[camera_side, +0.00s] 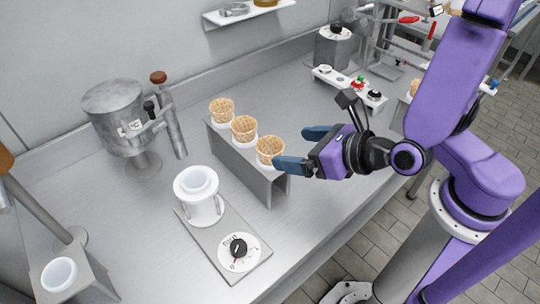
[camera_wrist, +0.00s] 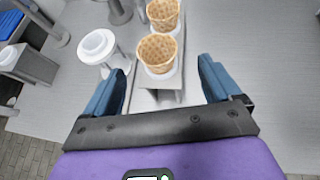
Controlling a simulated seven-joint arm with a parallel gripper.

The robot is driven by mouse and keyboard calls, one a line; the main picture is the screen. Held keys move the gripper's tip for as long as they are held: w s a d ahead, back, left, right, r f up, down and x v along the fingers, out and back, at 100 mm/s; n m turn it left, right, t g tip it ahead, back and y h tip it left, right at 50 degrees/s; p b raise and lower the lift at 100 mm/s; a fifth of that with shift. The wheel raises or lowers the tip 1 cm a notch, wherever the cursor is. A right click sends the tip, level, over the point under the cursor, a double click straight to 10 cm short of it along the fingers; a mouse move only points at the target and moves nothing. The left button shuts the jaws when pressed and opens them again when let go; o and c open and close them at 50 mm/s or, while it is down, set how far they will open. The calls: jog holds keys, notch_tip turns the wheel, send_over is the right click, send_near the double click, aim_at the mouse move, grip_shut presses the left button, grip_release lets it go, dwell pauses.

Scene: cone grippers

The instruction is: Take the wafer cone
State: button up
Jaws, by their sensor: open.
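Three wafer cones stand upright in a row in a grey metal rack (camera_side: 238,160): a far one (camera_side: 221,110), a middle one (camera_side: 244,128) and a near one (camera_side: 269,150). In the wrist view the near cone (camera_wrist: 157,53) stands just beyond the fingertips, roughly centred between them, with another cone (camera_wrist: 163,14) behind it. My gripper (camera_side: 303,150) is open and empty, with blue fingers. In the side view it is at the right end of the rack, one fingertip close to the near cone. I cannot tell whether they touch.
A white cup-shaped machine with a dial (camera_side: 239,248) stands left of the rack. A metal dispenser (camera_side: 120,115) stands behind it. A holder with a white cup (camera_side: 59,274) is at the lower left. Bare counter (camera_side: 345,205) lies in front of the rack.

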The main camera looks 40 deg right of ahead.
aim_at(274, 147)
jog(key=shift+x, duration=4.8)
jog(key=shift+a+r, duration=0.1)
jog(key=shift+a, duration=0.1)
jog(key=c, duration=0.8)
